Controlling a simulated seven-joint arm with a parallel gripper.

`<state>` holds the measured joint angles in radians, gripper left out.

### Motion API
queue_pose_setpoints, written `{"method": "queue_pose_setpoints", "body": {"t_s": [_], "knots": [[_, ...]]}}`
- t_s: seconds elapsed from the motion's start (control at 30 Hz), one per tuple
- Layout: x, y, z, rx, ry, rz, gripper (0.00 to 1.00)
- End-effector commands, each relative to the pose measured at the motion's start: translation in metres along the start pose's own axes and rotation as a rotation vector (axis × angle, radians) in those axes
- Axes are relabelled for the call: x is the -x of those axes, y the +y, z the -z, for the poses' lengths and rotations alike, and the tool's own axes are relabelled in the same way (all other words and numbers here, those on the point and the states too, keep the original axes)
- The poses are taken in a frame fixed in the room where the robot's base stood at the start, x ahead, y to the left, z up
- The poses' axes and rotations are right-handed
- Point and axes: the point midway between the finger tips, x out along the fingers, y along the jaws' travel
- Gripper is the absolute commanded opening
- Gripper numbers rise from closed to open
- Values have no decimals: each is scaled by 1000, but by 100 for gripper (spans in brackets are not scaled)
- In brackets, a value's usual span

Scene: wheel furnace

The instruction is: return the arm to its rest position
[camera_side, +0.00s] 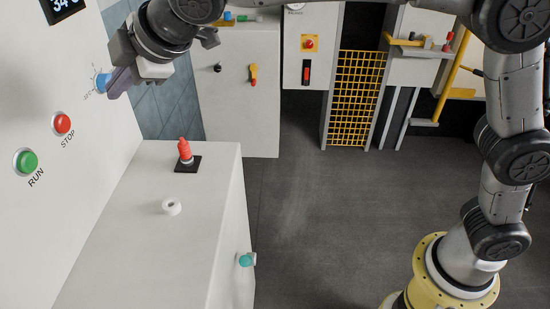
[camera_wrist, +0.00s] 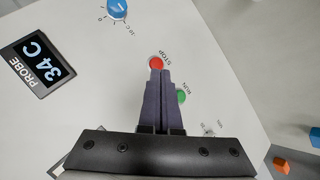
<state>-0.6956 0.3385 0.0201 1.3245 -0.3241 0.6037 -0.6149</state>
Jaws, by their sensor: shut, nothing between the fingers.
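My gripper (camera_side: 112,84) is at the upper left in the side view, close in front of the white control panel and beside the blue dial (camera_side: 102,82). In the wrist view my gripper (camera_wrist: 163,73) has its two dark fingers together with nothing between them. In that view the fingertips overlap the lower edge of the red STOP button (camera_wrist: 156,62), and the blue dial (camera_wrist: 117,9) lies above. I cannot tell whether the fingers touch the panel. The arm reaches across the top of the side view from its yellow base at the lower right.
The panel also carries a green RUN button (camera_side: 26,161) and a probe display reading 34 C (camera_wrist: 36,62). A yellow grid (camera_side: 358,98) stands behind. The grey floor is clear.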

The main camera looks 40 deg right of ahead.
Motion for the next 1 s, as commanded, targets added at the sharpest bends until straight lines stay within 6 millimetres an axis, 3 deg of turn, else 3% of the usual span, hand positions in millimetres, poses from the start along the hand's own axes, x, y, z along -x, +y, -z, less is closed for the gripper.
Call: {"method": "queue_pose_setpoints", "body": {"t_s": [0.03,0.17,0.27,0.37,0.47,0.57,0.7,0.9,1.0], "knots": [[24,23,-24,-40,-16,-36,0],[82,53,-88,-154,-72,-95,0],[128,57,-139,-266,-123,-128,0],[172,46,-186,-389,-174,-154,0],[212,21,-228,-522,-224,-175,0],[245,-15,-265,-666,-275,-190,0],[278,-87,-308,-890,-349,-196,0],[287,-194,-342,-1189,-450,-139,0],[281,-228,-347,-1279,-500,-82,0]]}}
